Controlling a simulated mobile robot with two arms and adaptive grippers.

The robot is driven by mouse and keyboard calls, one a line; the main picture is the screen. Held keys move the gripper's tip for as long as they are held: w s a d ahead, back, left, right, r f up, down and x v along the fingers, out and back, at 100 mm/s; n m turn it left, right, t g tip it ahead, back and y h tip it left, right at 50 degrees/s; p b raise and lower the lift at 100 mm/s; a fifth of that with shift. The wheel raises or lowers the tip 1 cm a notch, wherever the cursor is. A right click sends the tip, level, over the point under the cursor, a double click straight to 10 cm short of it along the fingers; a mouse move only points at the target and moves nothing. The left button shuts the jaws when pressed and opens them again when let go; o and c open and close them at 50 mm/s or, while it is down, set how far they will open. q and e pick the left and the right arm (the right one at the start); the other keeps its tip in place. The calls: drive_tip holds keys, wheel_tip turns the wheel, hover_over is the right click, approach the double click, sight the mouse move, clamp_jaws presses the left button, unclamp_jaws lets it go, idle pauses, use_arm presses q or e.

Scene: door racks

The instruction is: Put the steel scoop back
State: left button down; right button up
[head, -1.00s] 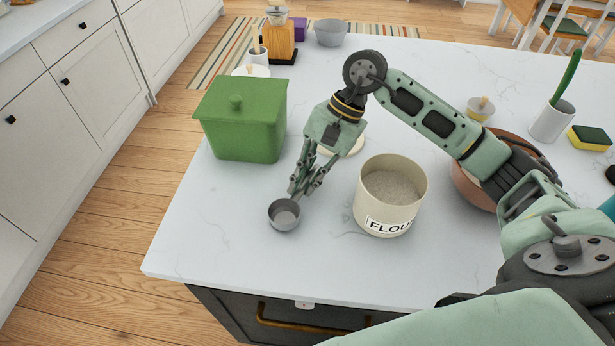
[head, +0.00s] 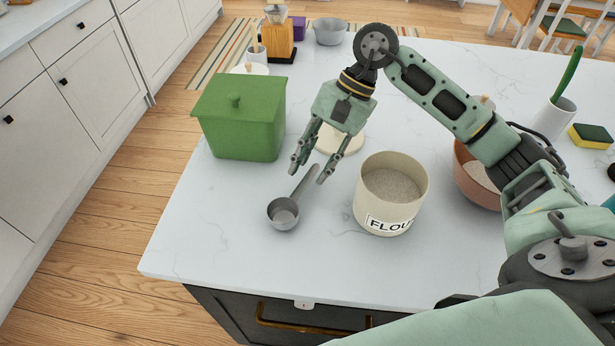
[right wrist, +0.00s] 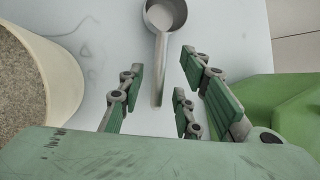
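The steel scoop (head: 284,213) lies on the white countertop, between the green box and the flour canister, with its handle pointing up and right toward my gripper. It also shows in the right wrist view (right wrist: 164,16), its handle running down between the fingers. My right gripper (head: 312,178) is open, with its fingers spread on either side of the handle's end and not touching it as far as I can see. The cream canister labelled FLOUR (head: 383,222) is open, with flour (head: 392,184) inside. My left gripper is not in view.
A green lidded box (head: 243,118) stands left of the gripper. A round cream lid (head: 345,143) lies behind the gripper. A terracotta bowl (head: 468,175) is partly hidden behind my right arm. The countertop's front left area is clear.

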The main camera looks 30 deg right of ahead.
drive_tip(key=b+v, duration=0.1)
drive_tip(key=v, duration=0.7)
drive_tip(key=shift+r, duration=0.15)
